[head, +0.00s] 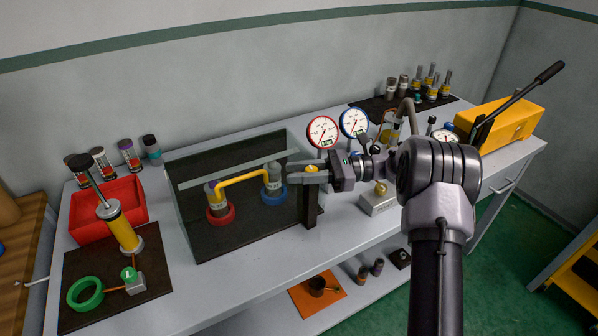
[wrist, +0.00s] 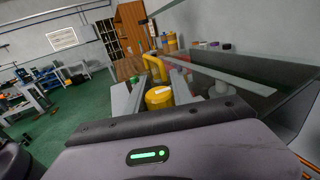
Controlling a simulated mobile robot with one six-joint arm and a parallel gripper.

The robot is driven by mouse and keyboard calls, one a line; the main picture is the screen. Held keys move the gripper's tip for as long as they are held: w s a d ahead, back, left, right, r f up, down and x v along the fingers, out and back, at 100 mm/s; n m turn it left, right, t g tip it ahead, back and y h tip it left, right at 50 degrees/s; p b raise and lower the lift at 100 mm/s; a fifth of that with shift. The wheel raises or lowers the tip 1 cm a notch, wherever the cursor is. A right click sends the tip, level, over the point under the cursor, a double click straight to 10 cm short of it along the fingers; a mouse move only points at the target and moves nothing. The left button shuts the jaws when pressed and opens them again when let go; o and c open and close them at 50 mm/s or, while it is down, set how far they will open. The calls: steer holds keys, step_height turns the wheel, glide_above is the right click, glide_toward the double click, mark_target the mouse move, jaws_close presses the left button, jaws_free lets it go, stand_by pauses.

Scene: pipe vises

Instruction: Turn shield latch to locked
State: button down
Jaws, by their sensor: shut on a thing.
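The yellow shield latch (head: 312,168) is at the shield's right end, on top of a dark post (head: 310,212). My gripper (head: 304,177) reaches in from the right and is shut on the latch. In the wrist view the yellow latch (wrist: 158,97) shows between the grey fingers (wrist: 160,108). The fingers hide part of the latch, and I cannot read any locked marking.
Two dial gauges, red-rimmed (head: 322,132) and blue-rimmed (head: 354,122), stand just behind my gripper. A small grey block with a brass knob (head: 379,203) is below my arm. A red tray (head: 108,208) and a yellow hand pump (head: 122,228) are at left.

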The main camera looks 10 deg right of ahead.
steer(key=shift+s+n+g, duration=0.25)
steer(key=shift+n+g, duration=0.75)
steer(key=shift+g, duration=0.6)
steer(key=c, duration=1.1)
jaws_free()
steer(key=shift+a, duration=0.15)
